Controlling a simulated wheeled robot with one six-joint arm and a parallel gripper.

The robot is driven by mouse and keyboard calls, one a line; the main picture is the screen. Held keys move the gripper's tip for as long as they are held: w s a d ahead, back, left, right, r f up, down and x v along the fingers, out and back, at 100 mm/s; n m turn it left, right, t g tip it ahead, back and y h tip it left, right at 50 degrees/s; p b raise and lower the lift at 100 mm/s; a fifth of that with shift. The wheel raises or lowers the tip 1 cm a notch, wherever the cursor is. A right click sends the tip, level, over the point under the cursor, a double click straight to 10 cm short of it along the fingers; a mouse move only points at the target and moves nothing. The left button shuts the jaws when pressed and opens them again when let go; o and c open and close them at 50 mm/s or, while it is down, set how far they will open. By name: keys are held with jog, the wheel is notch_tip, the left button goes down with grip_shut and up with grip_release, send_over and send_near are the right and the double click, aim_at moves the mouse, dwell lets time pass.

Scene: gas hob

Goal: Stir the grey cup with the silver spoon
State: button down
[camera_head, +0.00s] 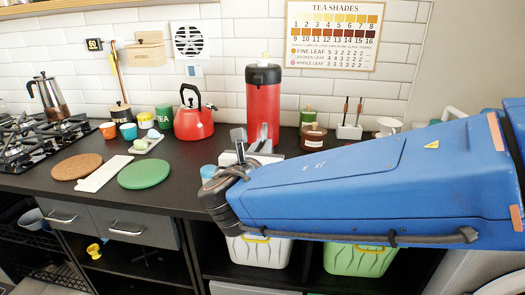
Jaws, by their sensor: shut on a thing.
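My gripper (246,151) is over the worktop in the middle of the view, in front of the red flask. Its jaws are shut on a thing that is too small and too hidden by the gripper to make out. I cannot pick out the silver spoon or the grey cup with certainty. A light blue cup (208,172) stands just left of my gripper, partly hidden by my wrist. An orange cup (108,130) and a teal cup (128,132) stand further left.
A red kettle (194,122) and red flask (263,105) stand along the wall. A cork mat (77,166), white board (104,174) and green mat (145,173) lie on the dark worktop. The gas hob (35,138) is at the left. My blue arm hides much of the right side.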

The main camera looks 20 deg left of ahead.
jog(key=shift+w+r, duration=0.2)
jog(key=shift+r, duration=1.3)
jog(key=shift+w+r, duration=0.15)
jog(key=shift+r, duration=1.3)
jog(key=shift+r, duration=0.1)
notch_tip(320, 180, up, 5)
send_over(263, 123)
jog(key=v, duration=0.2)
jog(key=shift+d+f, duration=0.2)
jog(key=shift+d, duration=0.1)
